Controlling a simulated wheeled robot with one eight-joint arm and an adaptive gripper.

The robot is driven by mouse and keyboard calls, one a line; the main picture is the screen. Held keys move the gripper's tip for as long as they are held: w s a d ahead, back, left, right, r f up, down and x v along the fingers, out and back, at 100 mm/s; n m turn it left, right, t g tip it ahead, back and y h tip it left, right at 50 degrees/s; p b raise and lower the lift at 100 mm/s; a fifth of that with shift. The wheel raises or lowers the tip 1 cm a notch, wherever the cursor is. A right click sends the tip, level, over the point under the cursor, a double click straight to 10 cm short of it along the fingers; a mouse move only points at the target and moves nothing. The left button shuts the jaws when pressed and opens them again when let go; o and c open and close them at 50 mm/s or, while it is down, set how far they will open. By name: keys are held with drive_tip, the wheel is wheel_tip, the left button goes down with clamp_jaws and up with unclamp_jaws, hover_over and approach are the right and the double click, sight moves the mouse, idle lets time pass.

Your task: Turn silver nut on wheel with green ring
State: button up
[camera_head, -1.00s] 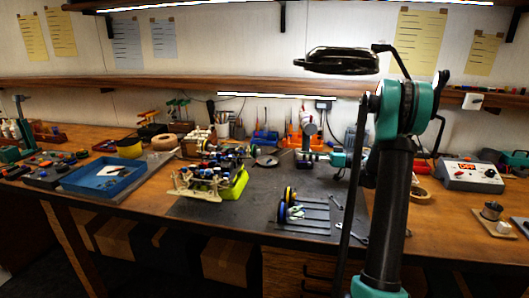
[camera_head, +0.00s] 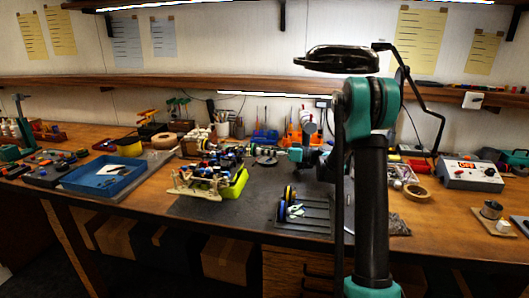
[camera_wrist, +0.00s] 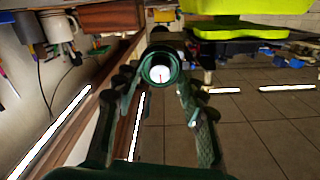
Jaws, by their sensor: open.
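The wheel with the green ring (camera_wrist: 150,62) shows nearly end-on in the upper middle of the wrist view. A bright silver nut (camera_wrist: 160,74) sits at its centre. My gripper (camera_wrist: 158,92) is open, with one finger left and one right of the wheel, and nothing is held between them. Whether the fingertips touch the ring cannot be told.
A yellow-green part (camera_wrist: 250,29) lies close, upper right in the wrist view. Tool slots with wheels (camera_head: 290,205) lie in front of my arm. A blue tray (camera_head: 104,178) stands left of the car. The dark mat (camera_head: 225,222) in front of the car is mostly clear.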

drive_tip(key=shift+a, duration=0.15)
clamp_jaws()
